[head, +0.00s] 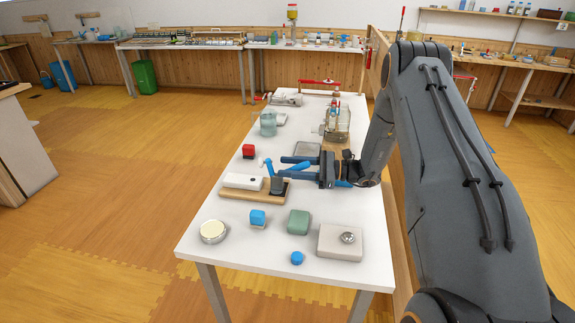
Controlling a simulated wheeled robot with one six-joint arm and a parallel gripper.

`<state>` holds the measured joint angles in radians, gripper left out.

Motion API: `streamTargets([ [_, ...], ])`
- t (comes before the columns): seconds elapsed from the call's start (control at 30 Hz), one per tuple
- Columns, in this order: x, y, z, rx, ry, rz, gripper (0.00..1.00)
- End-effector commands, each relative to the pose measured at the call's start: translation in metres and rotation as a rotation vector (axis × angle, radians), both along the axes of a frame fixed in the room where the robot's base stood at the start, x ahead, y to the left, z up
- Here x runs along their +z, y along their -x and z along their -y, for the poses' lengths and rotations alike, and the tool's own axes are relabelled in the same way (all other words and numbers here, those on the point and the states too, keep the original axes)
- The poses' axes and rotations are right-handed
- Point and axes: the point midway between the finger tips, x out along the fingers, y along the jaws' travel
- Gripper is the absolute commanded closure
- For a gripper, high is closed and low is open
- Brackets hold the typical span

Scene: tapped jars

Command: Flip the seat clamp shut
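The clamp appears to be the wooden board (232,196) with a white block (243,181), a small dark block (278,188) and a blue lever (269,168) at its right end. The lever stands up and leans to the left, raised off the board. My gripper (286,168) points left from the right side, with its blue fingers apart. The fingertips are just right of the lever. I cannot tell whether they touch it. Nothing shows between the fingers. Part of the clamp's right end is close to or behind the lower finger.
The front left edge is clear.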

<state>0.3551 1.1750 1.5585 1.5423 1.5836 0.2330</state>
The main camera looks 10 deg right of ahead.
Motion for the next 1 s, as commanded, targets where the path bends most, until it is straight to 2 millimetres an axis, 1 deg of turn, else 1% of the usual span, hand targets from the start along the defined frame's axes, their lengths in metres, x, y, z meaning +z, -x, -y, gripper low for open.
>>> streamTargets([
  [0.13,0.0001,-0.0023,-0.0064,-0.001,0.000,0.000,0.61],
  [0.37,-0.0005,-0.0027,-0.0069,-0.001,0.000,0.000,0.61],
  [0.47,-0.0006,-0.0026,-0.0068,-0.001,0.001,0.000,0.76],
  [0.6,-0.0006,-0.0025,-0.0068,-0.001,0.001,0.000,1.00],
  [0.83,0.0004,-0.0026,-0.0074,-0.001,0.010,-0.004,1.00],
  [1.0,0.0046,-0.0040,-0.0114,0.001,0.095,-0.037,1.00],
])
